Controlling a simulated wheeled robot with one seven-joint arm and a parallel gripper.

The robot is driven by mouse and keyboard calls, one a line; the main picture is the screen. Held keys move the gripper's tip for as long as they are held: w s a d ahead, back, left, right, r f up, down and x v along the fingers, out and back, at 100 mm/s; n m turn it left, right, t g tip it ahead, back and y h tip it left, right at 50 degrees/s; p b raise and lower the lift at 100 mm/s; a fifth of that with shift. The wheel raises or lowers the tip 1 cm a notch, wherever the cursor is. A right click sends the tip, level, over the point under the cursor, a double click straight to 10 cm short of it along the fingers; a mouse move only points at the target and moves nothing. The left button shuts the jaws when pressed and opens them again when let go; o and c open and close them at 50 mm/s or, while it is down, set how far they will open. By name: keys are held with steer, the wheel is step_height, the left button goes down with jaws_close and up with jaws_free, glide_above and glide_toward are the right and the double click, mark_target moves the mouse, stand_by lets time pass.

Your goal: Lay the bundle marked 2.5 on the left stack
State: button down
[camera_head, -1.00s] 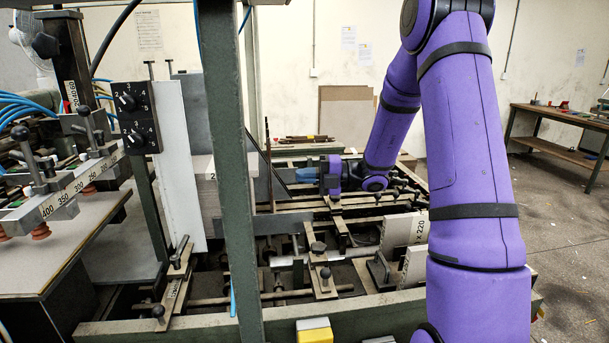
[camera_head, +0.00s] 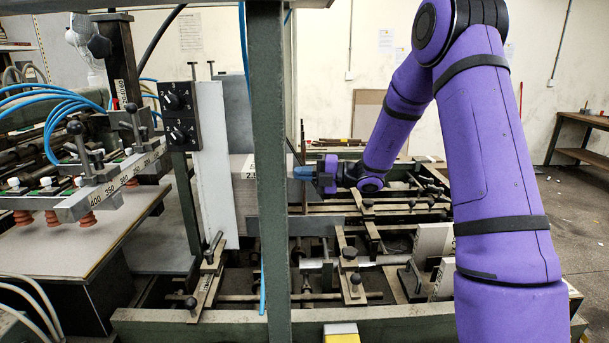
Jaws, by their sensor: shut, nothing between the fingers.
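A grey board stack (camera_head: 243,195) stands behind the dark green post, beside the white upright plate (camera_head: 217,150). A label beginning with "2." (camera_head: 248,167) shows on its upper part; the post hides the rest, so I cannot read the full mark or tell where a bundle ends and the stack begins. My gripper (camera_head: 300,173) points left, just right of the post at about the label's height. Its blue fingers are shut and empty. I cannot tell whether the fingertips touch the boards.
The dark green post (camera_head: 268,200) stands in front of the stack. Pale boards (camera_head: 432,243) stand at the right of the feeder frame, among rails and clamps (camera_head: 350,275). The suction-cup bar (camera_head: 110,185) is over a board table at left. Open floor lies at far right.

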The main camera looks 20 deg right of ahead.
steer(key=shift+w+a, duration=0.3)
steer(key=shift+w, duration=0.75)
steer(key=shift+w+a, duration=0.25)
steer(key=shift+w, duration=0.75)
